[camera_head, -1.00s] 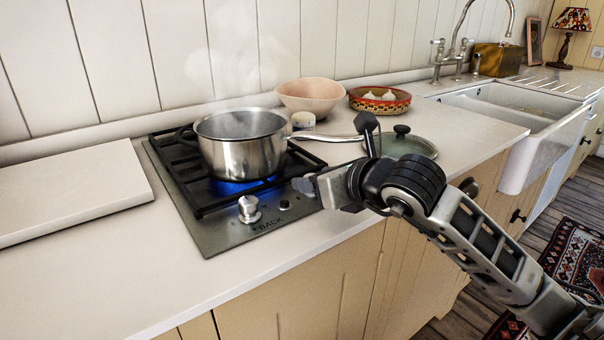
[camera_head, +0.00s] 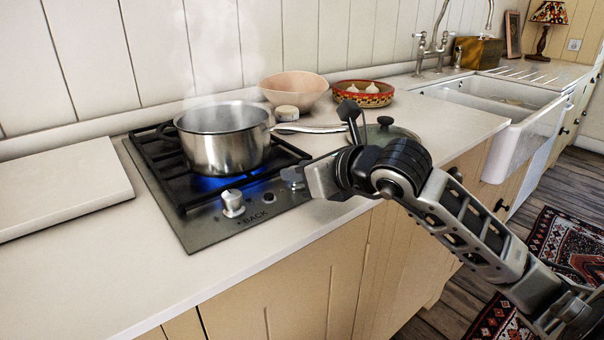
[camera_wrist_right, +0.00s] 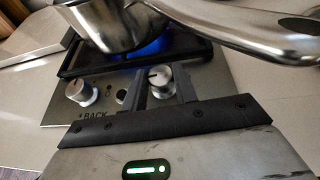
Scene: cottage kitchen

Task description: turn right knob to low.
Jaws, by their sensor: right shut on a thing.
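The right knob (camera_wrist_right: 160,76) is a silver knob with a dark mark on its top, on the front strip of the gas hob (camera_head: 213,236). In the wrist view my right gripper (camera_wrist_right: 163,84) has a finger on each side of it and is shut on it. In the head view the gripper (camera_head: 292,176) reaches the hob's front right corner and largely hides this knob. The left knob (camera_head: 232,203) stands free, and it also shows in the wrist view (camera_wrist_right: 82,92). My left gripper is out of view.
A steaming steel pot (camera_head: 222,145) sits over a blue flame, its long handle (camera_head: 310,129) reaching right above my gripper. A glass lid (camera_head: 385,135), a pink bowl (camera_head: 293,91) and a basket with garlic (camera_head: 362,95) are nearby. A white board (camera_head: 62,185) lies left.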

